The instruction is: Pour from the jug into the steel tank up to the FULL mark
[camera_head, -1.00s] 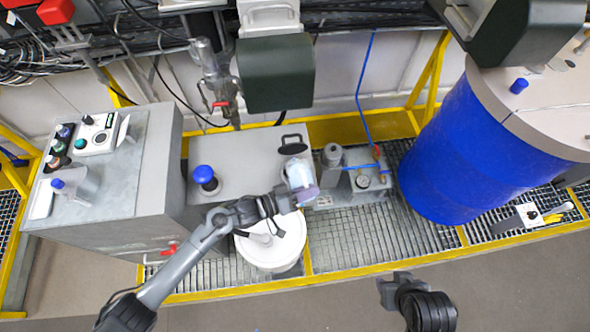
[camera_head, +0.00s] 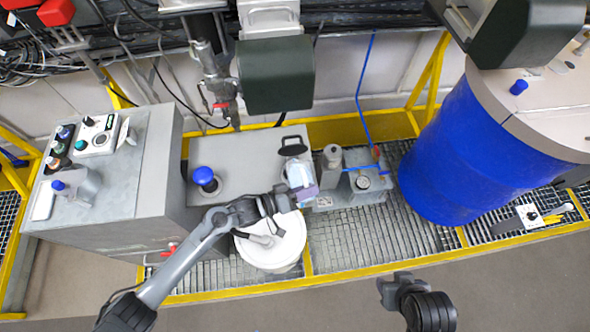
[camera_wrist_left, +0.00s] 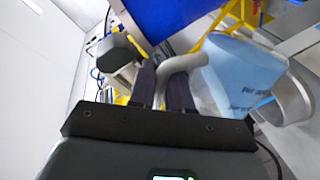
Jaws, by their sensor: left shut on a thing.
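The clear jug with pale blue contents (camera_head: 299,172) is tilted at the front right of the grey steel tank (camera_head: 240,150). My left gripper (camera_head: 283,203) is shut on the jug's handle. In the left wrist view the jug (camera_wrist_left: 235,75) shows dark marks on its side, and its grey handle (camera_wrist_left: 182,68) lies between the two dark fingers (camera_wrist_left: 163,85). A grey metal cylinder (camera_wrist_left: 291,100) sits beside the jug there. The FULL mark and the liquid level in the tank cannot be made out. My right gripper (camera_head: 392,287) is low in the head view, away from the jug; its jaws are unclear.
A white lidded bucket (camera_head: 270,255) stands below my left gripper. A blue-capped fitting (camera_head: 204,178) rises from the tank top. A small grey pump unit (camera_head: 365,180) is to the right, then a large blue drum (camera_head: 470,150). Yellow rails border the grating.

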